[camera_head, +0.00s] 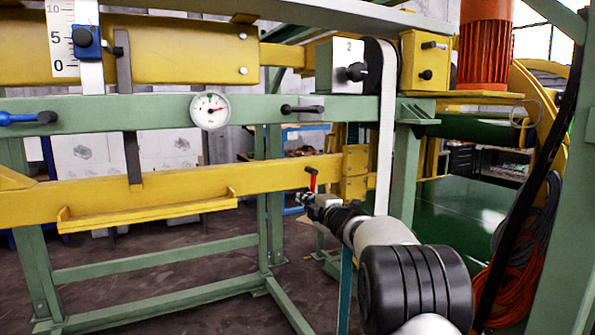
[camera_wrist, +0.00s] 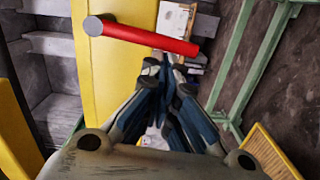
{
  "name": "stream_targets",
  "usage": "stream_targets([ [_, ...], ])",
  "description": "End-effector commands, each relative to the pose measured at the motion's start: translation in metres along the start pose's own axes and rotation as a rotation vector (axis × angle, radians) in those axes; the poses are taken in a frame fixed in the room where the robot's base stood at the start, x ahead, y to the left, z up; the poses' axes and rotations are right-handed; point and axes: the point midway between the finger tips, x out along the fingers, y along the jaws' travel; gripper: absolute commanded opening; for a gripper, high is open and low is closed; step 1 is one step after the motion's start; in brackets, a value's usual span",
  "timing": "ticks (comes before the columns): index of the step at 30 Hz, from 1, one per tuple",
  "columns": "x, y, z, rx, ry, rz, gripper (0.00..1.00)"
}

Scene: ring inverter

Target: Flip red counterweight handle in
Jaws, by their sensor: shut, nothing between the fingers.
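The red counterweight handle (camera_head: 313,183) is a short red rod at the right end of the yellow beam, just left of its hinge plates. In the wrist view the red handle (camera_wrist: 150,37) lies across the upper part of the picture, with a grey round end at its left. My gripper (camera_head: 300,198) is at the handle's lower end in the head view. In the wrist view my gripper (camera_wrist: 166,62) is shut and empty, its fingertips just below the red rod. I cannot tell whether the fingertips touch it.
The yellow beam (camera_head: 150,197) runs across the green frame (camera_head: 150,113). A white strap (camera_head: 386,140) hangs right of the handle. A dial gauge (camera_head: 209,110), a black-handled lever (camera_head: 302,108) and a grey box (camera_head: 342,65) are above. Open floor shows below the beam.

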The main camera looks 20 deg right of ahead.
Motion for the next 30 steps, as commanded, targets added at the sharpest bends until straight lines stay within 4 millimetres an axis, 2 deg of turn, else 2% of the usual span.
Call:
stream_targets([
  [9,0.000,-0.004,0.007,0.003,-0.001,-0.001,0.00],
  [24,0.000,-0.004,0.008,0.005,-0.001,-0.002,0.00],
  [30,0.003,-0.005,-0.003,0.004,0.002,0.000,0.00],
])
